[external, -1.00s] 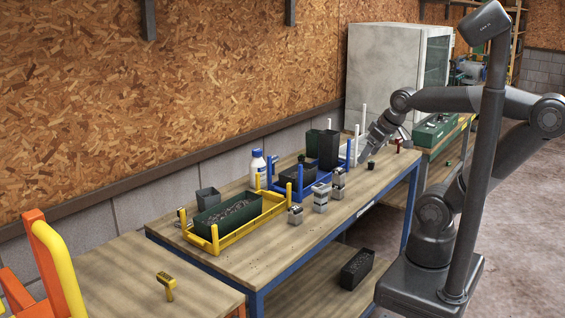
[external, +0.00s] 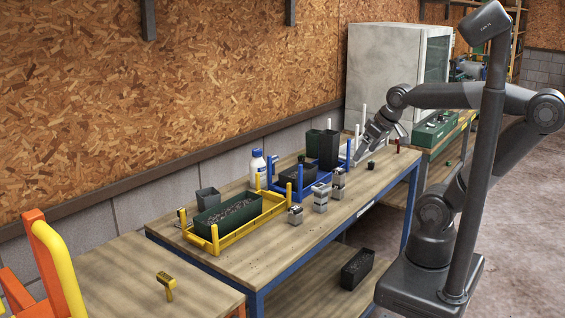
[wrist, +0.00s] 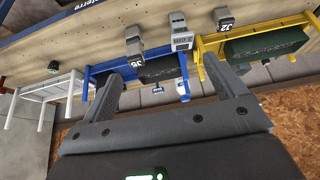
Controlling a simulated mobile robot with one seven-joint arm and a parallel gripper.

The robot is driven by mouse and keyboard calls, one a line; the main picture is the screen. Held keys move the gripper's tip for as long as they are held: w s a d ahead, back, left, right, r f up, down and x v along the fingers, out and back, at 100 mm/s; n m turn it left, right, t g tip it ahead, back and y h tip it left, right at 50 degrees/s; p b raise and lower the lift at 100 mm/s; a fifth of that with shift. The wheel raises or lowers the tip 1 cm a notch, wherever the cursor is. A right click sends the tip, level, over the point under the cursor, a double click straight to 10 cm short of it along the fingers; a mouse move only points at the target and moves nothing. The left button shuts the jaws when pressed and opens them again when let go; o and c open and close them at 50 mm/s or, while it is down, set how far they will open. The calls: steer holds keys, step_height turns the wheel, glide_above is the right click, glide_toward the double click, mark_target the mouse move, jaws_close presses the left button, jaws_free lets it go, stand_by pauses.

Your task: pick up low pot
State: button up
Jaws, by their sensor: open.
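Several pots are in view, and which one is the low pot is not certain. A low dark pot (external: 297,173) sits in the blue rack (external: 318,190), beside taller dark pots (external: 328,150); it also shows in the wrist view (wrist: 160,69). A long, low green pot filled with dark, grainy material (external: 228,217) sits in the yellow rack (external: 236,237). My gripper (external: 360,158) is above the bench, right of the blue rack. Its spread fingers are empty in the wrist view (wrist: 160,67), with the blue rack beyond them.
Grey labelled blocks (external: 320,198) stand along the bench's front edge. A white bottle (external: 258,168) and a small grey pot (external: 208,201) stand at the back. A white rack (wrist: 48,90) is beside the blue one. A black pot (external: 357,269) lies on the lower shelf.

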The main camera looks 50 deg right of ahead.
steer(key=w+a+r+m+g, duration=0.1)
steer(key=w+a+r, duration=0.1)
steer(key=w, duration=0.4)
steer(key=w+a+r, duration=0.2)
steer(key=w, duration=0.5)
steer(key=m+g+h, duration=0.1)
steer(key=m, duration=0.2)
glide_above(208, 199)
steer(key=d, duration=0.2)
steer(key=f, duration=1.4)
steer(key=shift+w+d+f, duration=0.1)
steer(key=shift+w+f, duration=0.05)
steer(key=shift+w, duration=0.1)
steer(key=x, duration=0.5)
steer(key=shift+f, duration=0.15)
steer(key=x, duration=0.5)
steer(key=shift+s, duration=0.15)
steer(key=shift+c, duration=0.2)
